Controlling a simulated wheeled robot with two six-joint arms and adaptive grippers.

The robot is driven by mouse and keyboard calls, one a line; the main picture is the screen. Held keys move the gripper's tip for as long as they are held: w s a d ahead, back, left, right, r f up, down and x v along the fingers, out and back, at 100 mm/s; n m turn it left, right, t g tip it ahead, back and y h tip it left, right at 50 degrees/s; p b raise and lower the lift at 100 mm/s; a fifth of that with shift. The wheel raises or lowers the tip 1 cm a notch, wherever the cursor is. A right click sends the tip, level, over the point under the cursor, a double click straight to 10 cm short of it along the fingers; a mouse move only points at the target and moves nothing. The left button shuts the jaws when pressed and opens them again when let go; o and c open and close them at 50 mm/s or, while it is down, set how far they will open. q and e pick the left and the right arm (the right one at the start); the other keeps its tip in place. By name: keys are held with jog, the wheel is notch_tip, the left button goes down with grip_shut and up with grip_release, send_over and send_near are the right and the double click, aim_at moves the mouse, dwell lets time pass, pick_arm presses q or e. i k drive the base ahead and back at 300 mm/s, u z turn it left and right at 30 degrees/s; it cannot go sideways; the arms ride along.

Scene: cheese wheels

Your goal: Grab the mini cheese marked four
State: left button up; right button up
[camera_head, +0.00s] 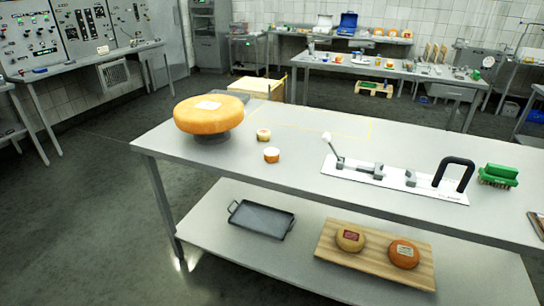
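Two mini cheeses stand on the grey table (225,165), right of a large cheese wheel. The farther mini cheese (263,135) is pale yellow with a whitish label. The nearer mini cheese (272,155) is orange with a white top. Any numbers on them are too small to read, so I cannot tell which is marked four. The two small cheeses stand apart from each other. Neither of my grippers shows in the head view.
The large orange wheel (208,115) rests on a dark stand. A white board with a black handle (455,172) and a green brush (498,175) lie to the right. The lower shelf holds a dark tray (262,219) and a wooden board (377,275) with two cheeses. The table's front left is clear.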

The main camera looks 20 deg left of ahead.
aim_at(271, 155)
jog(key=k, duration=0.65)
jog(key=z, duration=0.75)
jog(key=i, duration=1.85)
jog(key=u, duration=0.4)
